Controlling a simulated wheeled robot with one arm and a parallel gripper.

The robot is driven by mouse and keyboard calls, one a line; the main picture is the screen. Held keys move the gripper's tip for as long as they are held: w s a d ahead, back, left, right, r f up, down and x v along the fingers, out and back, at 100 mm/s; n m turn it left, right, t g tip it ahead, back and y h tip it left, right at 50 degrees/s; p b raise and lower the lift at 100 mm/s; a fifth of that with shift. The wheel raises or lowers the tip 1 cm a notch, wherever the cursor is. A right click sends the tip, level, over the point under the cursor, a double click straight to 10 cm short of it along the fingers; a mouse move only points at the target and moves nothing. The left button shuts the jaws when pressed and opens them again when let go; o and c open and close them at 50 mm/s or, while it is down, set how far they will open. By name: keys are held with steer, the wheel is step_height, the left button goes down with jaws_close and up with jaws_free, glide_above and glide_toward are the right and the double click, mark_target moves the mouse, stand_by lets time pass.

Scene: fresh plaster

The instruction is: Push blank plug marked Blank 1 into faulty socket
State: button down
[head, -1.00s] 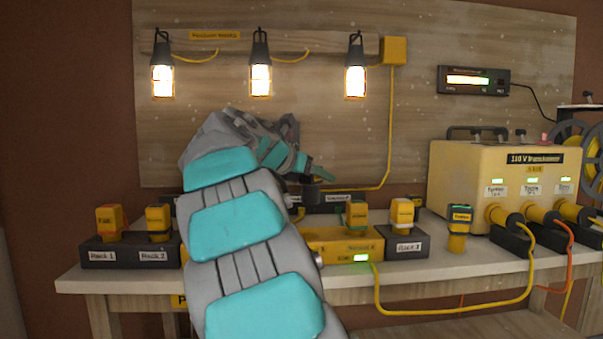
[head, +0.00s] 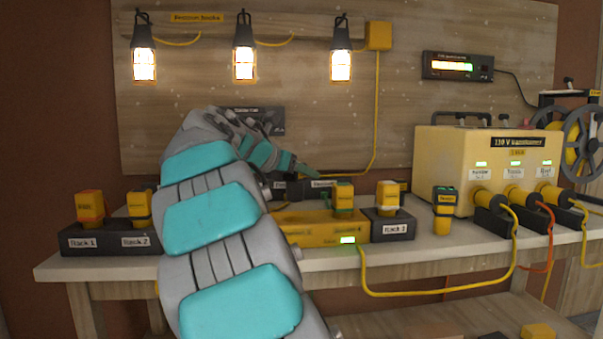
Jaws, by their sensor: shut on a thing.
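My teal and grey arm crosses the middle of the head view, and my gripper (head: 303,170) is at its far end over the back of the bench. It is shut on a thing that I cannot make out. A yellow socket box (head: 326,231) with a lit green light is partly behind my arm. A yellow plug with a green-grey band (head: 344,200) stands upright in its right end. I cannot read which socket is faulty, and the left part of the box is hidden. No Blank 1 marking is readable.
Dark racks at left (head: 105,240) and right (head: 393,227) of the box hold upright plugs. A loose-standing plug (head: 444,212) is further right. The yellow transformer (head: 440,165) has several cables; one loops before the bench front. Three lit lamps (head: 243,62) hang above.

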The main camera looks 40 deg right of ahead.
mark_target(301, 200)
steer(key=shift+f+b, duration=1.8)
steer(key=shift+b, duration=0.7)
steer(key=shift+f, duration=1.35)
steer(key=shift+a+r+p, duration=0.15)
steer(key=shift+p, duration=0.5)
steer(key=shift+f, duration=0.35)
steer(key=shift+f, duration=0.35)
steer(key=shift+c, duration=0.9)
jaws_free()
